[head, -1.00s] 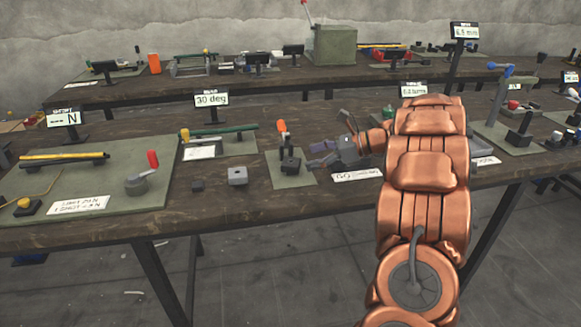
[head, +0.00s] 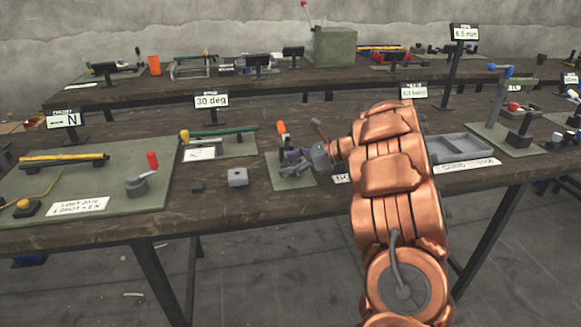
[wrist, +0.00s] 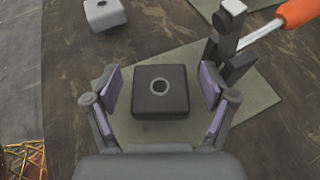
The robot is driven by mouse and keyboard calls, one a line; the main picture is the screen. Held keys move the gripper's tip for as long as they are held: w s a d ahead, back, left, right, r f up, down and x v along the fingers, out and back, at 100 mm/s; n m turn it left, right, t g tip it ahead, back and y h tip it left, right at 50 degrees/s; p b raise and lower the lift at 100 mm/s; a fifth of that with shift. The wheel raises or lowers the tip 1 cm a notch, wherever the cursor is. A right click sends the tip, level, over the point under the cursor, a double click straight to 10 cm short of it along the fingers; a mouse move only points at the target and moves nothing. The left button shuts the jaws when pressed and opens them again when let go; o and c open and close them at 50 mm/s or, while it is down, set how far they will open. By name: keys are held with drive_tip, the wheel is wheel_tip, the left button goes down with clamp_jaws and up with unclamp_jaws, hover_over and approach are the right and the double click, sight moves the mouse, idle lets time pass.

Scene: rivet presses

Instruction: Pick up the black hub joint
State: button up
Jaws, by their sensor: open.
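The black hub joint (wrist: 160,92) shows in the wrist view as a square black block with a round hole in its top. It rests on a small green mat (wrist: 262,98). My gripper (wrist: 161,76) is open, with one purple-padded finger on each side of the block. A gap shows between the block and each finger. In the head view my gripper (head: 287,164) is over the small green mat and mostly hides the block.
A press with an orange handle (wrist: 300,12) stands on the same mat, close to the right finger in the wrist view. A grey block (head: 237,177) and a small dark block (head: 198,187) lie left of the mat. A grey tray (head: 462,147) lies to the right.

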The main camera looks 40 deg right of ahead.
drive_tip(key=c, duration=1.2)
drive_tip(key=shift+r, duration=0.1)
drive_tip(key=shift+c, duration=0.2)
